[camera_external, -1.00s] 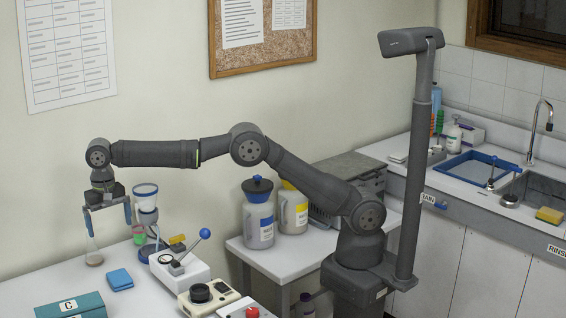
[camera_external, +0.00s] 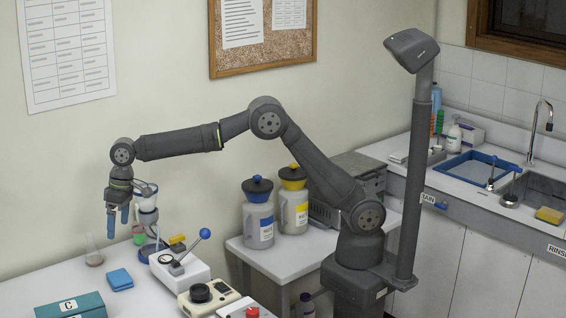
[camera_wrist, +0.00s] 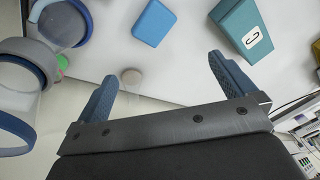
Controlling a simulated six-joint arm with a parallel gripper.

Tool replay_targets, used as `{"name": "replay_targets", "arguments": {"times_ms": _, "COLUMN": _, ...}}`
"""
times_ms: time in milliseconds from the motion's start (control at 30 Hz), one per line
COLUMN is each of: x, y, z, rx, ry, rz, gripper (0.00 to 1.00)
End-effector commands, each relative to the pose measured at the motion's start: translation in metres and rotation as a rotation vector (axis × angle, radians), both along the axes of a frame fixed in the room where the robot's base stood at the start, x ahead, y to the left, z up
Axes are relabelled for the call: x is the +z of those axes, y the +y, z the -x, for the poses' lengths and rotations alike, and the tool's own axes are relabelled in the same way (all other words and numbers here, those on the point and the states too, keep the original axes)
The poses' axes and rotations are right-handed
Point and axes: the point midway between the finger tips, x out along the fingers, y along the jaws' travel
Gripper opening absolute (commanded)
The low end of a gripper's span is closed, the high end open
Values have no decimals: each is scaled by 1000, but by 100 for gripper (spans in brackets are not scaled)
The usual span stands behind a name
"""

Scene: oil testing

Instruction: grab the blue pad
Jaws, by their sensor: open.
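The blue pad (camera_external: 120,279) lies flat on the white table, between the teal box and the white device with the lever. In the wrist view the blue pad (camera_wrist: 154,22) is at the top centre, beyond the fingertips. My gripper (camera_external: 118,222) hangs above the table with its fingers pointing down, close to the funnel stand. The pad is apart from the fingers.
A teal box marked C (camera_external: 70,306) stands at the front left. A small glass vessel (camera_external: 94,254) with brownish contents stands behind the pad. A funnel stand (camera_external: 146,208) is close beside my gripper. A white device with a blue-knobbed lever (camera_external: 180,266) is right of the pad.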

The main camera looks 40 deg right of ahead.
Motion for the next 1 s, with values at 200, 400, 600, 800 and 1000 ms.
{"name": "replay_targets", "arguments": {"times_ms": 200, "x": -4, "y": -25, "z": 4, "rx": 356, "ry": -120, "rz": -96, "gripper": 100}}
{"name": "replay_targets", "arguments": {"times_ms": 400, "x": -8, "y": -40, "z": 7, "rx": 546, "ry": -206, "rz": -137, "gripper": 100}}
{"name": "replay_targets", "arguments": {"times_ms": 600, "x": -15, "y": -42, "z": 8, "rx": 601, "ry": -233, "rz": -147, "gripper": 100}}
{"name": "replay_targets", "arguments": {"times_ms": 800, "x": -51, "y": -27, "z": 6, "rx": 603, "ry": -231, "rz": -145, "gripper": 100}}
{"name": "replay_targets", "arguments": {"times_ms": 1000, "x": -91, "y": -11, "z": 4, "rx": 602, "ry": -232, "rz": -146, "gripper": 100}}
